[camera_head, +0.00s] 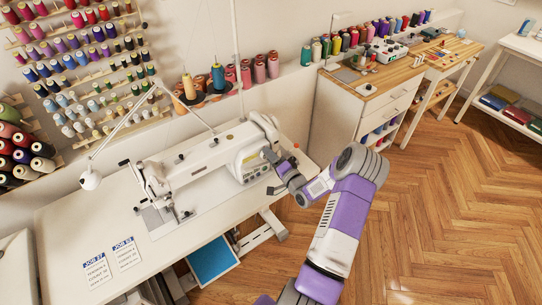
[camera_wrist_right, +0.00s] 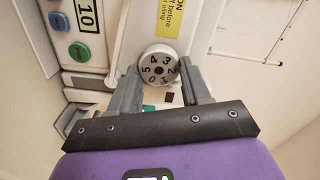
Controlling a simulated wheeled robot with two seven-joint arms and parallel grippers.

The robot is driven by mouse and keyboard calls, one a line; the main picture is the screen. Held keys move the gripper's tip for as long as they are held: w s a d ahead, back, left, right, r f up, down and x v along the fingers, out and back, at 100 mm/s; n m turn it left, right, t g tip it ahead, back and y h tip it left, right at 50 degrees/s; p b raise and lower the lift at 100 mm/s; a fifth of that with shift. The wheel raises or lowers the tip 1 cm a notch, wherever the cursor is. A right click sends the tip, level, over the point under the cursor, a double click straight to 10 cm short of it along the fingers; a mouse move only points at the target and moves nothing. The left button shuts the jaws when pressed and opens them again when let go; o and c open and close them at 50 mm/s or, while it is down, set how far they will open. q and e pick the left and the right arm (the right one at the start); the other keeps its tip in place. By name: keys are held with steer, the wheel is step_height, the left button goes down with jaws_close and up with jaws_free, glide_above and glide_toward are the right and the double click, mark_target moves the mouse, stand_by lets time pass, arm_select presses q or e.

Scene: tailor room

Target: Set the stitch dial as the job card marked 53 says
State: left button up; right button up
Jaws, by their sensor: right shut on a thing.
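The white sewing machine (camera_head: 205,160) stands on a white table. My right gripper (camera_head: 268,157) is at the machine's right end. In the wrist view its two fingers (camera_wrist_right: 158,75) are closed on the dial, one on each side. Two job cards lie at the table's front left, one headed 27 (camera_head: 97,270) and one that seems headed 53 (camera_head: 126,254). Their small lines are hard to read. My left gripper is out of view.
Beside the dial are a panel reading 10 (camera_wrist_right: 86,15), a green button (camera_wrist_right: 79,51), a blue button (camera_wrist_right: 58,21) and a yellow caution label (camera_wrist_right: 175,17). A white lamp (camera_head: 90,180) leans over the table. A wooden-topped cabinet (camera_head: 352,105) stands to the right; the floor there is clear.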

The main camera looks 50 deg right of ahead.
stand_by(0.3)
steer(key=o, duration=1.1)
steer(key=shift+c, duration=0.2)
steer(key=shift+s, duration=0.1)
steer(key=v, duration=0.7)
steer(key=shift+s+p, duration=0.2)
steer(key=shift+p, duration=0.25)
steer(key=shift+a, duration=0.1)
